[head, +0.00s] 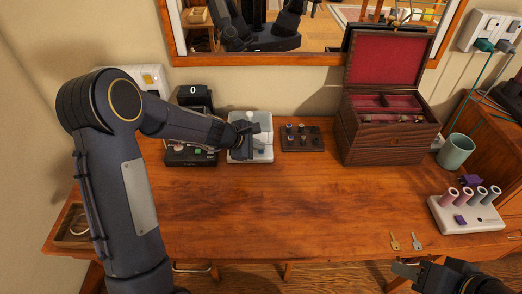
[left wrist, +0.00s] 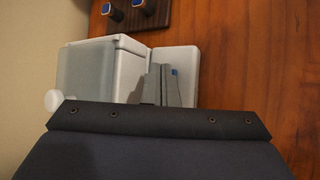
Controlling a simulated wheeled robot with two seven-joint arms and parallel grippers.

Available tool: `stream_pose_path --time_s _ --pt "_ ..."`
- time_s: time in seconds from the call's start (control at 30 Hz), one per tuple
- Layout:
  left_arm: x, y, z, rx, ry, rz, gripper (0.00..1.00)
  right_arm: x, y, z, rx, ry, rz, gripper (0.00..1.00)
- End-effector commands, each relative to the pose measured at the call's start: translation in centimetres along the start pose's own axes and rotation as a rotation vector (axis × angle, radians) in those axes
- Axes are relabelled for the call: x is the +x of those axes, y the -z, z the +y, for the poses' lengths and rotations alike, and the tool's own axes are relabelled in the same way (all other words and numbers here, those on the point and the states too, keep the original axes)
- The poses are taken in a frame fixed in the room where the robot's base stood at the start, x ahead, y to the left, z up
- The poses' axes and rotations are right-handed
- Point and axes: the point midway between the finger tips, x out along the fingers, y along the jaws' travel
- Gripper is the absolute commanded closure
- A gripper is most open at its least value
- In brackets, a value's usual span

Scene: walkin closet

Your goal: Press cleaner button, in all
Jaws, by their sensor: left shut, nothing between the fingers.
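The cleaner seems to be the small white device (head: 264,152) on the wooden table, left of the middle. My left gripper (head: 255,127) is shut and empty, over the device.
A dark display device (head: 196,97) stands left of the cleaner. A dark block with small pegs (head: 302,139) and an open red-lined box (head: 388,145) stand to its right. A cup (head: 456,152), a white roller stand (head: 468,217) and two keys (head: 394,241) are further right. The table's middle front is clear.

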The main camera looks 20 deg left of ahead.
Motion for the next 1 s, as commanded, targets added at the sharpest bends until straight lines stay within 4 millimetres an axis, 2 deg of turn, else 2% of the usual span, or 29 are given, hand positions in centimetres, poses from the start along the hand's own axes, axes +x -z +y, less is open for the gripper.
stream_pose_path --time_s 0.47,1.0 --pt "0.2 0.2 -0.1 -0.001 0.001 0.001 1.0 0.2 -0.1 0.1 0.0 0.0 0.0 0.6" --pt "-1.0 -0.7 0.7 -0.001 0.0 0.0 1.0 -1.0 0.5 -0.5 0.0 0.0 0.0 0.6"
